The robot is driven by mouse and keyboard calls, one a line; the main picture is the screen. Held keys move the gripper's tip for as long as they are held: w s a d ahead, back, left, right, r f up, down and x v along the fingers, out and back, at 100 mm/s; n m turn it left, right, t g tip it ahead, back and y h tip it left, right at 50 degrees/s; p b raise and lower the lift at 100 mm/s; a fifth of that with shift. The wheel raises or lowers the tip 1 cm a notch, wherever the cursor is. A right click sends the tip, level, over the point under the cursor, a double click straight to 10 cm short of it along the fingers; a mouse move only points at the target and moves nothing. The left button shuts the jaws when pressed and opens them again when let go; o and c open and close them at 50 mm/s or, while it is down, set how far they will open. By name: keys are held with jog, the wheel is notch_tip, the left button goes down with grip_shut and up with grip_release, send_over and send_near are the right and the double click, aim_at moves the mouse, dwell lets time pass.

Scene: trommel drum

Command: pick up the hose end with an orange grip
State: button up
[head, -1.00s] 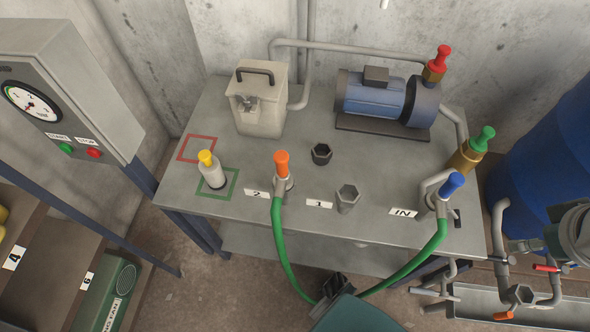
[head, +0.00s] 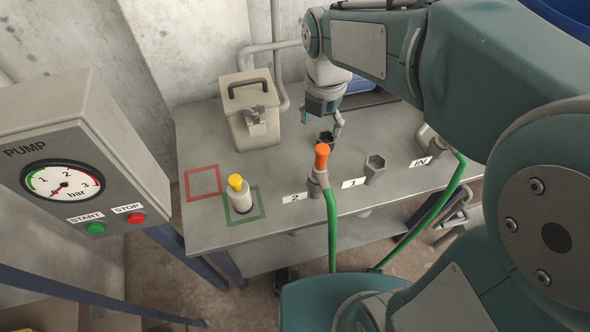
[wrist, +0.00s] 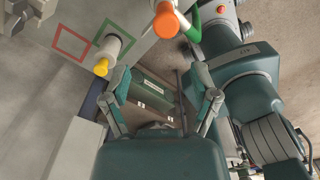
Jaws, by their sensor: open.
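The hose end with an orange grip (head: 322,156) stands upright in a grey holder by the "2" label, with a green hose hanging from it over the table's front edge. In the wrist view its orange grip (wrist: 170,22) is at the top, beyond the fingertips. My gripper (head: 322,122) points down over the table, behind the orange grip in the head view and apart from it. Its two fingers are spread with nothing between them, as the wrist view also shows (wrist: 168,90).
A yellow-capped bottle (head: 239,196) stands in a green square, with an empty red square (head: 203,182) beside it. A beige canister (head: 252,115) is at the back. An empty grey socket (head: 374,168) is by label "1". The pump panel (head: 75,165) stands left.

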aim_at(321, 149)
jog(key=f, duration=0.1)
jog(key=d+f, duration=0.1)
jog(key=f, duration=0.2)
jog(key=shift+d+f, duration=0.3)
jog(key=shift+f, duration=0.1)
jog(key=f, duration=0.2)
jog(key=a+f, duration=0.1)
jog(key=f, duration=0.2)
jog(key=shift+a+f, duration=0.1)
jog(key=shift+a, duration=0.05)
jog(key=shift+f, duration=0.2)
jog(key=shift+d, duration=0.45)
jog(key=c, duration=0.7)
grip_shut()
jog(key=shift+a, duration=0.25)
